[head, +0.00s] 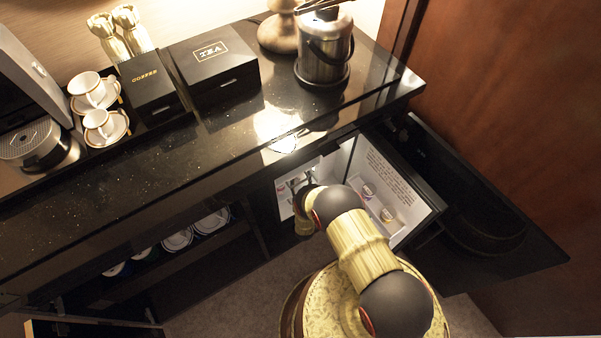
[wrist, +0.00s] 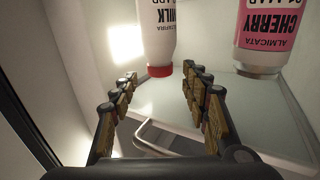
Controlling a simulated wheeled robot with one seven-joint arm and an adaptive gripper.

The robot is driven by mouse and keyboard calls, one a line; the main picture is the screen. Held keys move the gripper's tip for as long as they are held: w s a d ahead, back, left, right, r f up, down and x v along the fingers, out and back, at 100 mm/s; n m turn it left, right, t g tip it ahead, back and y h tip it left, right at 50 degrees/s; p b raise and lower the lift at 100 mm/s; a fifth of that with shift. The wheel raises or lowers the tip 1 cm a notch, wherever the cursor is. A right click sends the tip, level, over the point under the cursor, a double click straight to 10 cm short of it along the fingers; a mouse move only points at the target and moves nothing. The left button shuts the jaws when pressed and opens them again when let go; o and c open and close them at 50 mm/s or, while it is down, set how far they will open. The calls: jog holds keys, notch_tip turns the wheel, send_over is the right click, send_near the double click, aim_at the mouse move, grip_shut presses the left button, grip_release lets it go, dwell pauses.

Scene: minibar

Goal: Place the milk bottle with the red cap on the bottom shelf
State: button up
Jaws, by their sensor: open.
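The milk bottle (wrist: 156,30) is white with a red cap (wrist: 160,71) and shows at the top middle of the wrist view, cap end lower in the picture. Its far end is cut off by the frame. My gripper (wrist: 160,84) is open and empty, its two fingers spread, with the cap showing between and just beyond the fingertips. I cannot tell whether they touch. A pale shelf panel (wrist: 250,112) lies under the fingers in the picture; I cannot tell which shelf it is. In the head view my arm reaches into the open fridge (head: 284,203), and it hides the bottle.
A pink-labelled cherry bottle (wrist: 266,28) is right of the milk bottle. A metal rail (wrist: 147,136) runs between my fingers. The open fridge door (head: 385,180) holds small items in its racks. The dark counter (head: 215,160) overhangs the fridge.

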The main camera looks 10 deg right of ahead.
jog(key=s+a+p, duration=0.1)
jog(key=s+p, duration=0.1)
jog(key=s, duration=0.7)
jog(key=shift+a, duration=0.4)
jog(key=shift+s, duration=0.15)
